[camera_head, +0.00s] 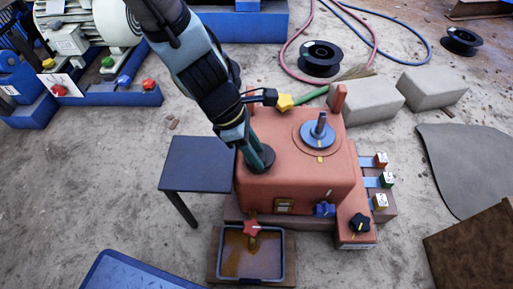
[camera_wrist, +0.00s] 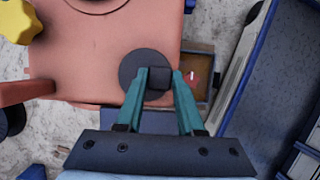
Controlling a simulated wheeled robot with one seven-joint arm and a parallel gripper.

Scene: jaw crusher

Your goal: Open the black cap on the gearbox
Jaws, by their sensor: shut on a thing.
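The reddish-brown gearbox (camera_head: 300,182) stands in the middle of the head view. It fills the upper left of the wrist view (camera_wrist: 90,55). The black cap (camera_head: 268,160) is a round dark disc on the left part of the gearbox top. In the wrist view the cap (camera_wrist: 130,68) has a square dark knob in its middle. My gripper (camera_head: 255,160) reaches down onto the cap from above. Its two teal fingers (camera_wrist: 160,80) are closed on either side of the knob. I cannot tell whether the cap is lifted off the gearbox. The arm partly hides it in the head view.
A yellow knob (camera_head: 284,102) and a blue disc with a shaft (camera_head: 318,134) are also on the gearbox. A dark blue stand (camera_head: 195,165) is at its left. A tray of brown liquid (camera_head: 252,254) lies in front. Grey blocks (camera_head: 360,101) stand behind right.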

